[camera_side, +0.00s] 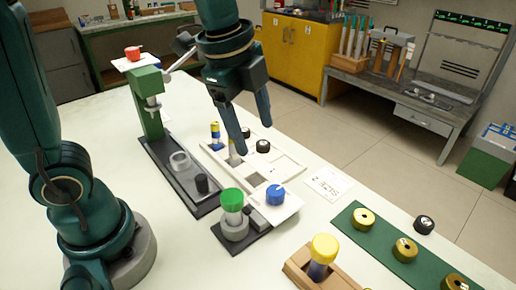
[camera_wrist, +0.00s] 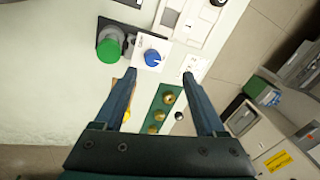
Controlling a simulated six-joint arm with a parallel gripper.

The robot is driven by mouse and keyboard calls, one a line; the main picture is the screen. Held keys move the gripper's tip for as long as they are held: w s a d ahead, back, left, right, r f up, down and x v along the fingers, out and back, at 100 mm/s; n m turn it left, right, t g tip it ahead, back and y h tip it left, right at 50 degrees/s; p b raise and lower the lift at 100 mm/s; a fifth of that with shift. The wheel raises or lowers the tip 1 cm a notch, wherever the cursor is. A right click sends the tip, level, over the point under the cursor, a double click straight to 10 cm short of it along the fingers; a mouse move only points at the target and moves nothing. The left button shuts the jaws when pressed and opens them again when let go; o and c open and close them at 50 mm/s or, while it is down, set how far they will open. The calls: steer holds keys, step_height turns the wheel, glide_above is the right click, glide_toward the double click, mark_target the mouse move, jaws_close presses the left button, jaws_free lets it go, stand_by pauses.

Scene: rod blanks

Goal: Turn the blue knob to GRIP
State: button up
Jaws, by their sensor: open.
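The blue knob (camera_side: 275,194) sits on a small white plate (camera_side: 290,207) in the side view, right of a green-topped piece (camera_side: 232,199). In the wrist view the blue knob (camera_wrist: 152,57) lies just beyond my fingertips, near the middle, with a pale pointer line on top. The lettering around it is too small to read. My gripper (camera_side: 253,136) is open and empty, with its fingers pointing down above the white tray. Its two fingers (camera_wrist: 160,73) are spread wide in the wrist view, and neither appears to touch the knob.
A white tray (camera_side: 288,163) holds black-capped pieces. A green mat (camera_side: 350,225) carries brass rings. A wooden block with a yellow-capped piece (camera_side: 323,248) stands in front. A printed card (camera_side: 330,183) lies right of the tray.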

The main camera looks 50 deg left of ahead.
mark_target(276, 190)
steer(key=w+f+m, duration=0.1)
steer(key=w+d+f+g, duration=0.1)
steer(key=f, duration=0.1)
steer(key=w+d+f+m, duration=0.1)
steer(key=f, duration=0.1)
steer(key=shift+w+d+m+g, duration=0.1)
steer(key=shift+m+g, duration=0.2)
steer(key=shift+g, duration=0.1)
steer(key=f, duration=0.1)
steer(key=f+g, duration=0.1)
steer(key=f, duration=0.1)
steer(key=shift+d+f, duration=0.1)
steer(key=shift+d, duration=0.25)
steer(key=shift+f, duration=2.5)
jaws_close()
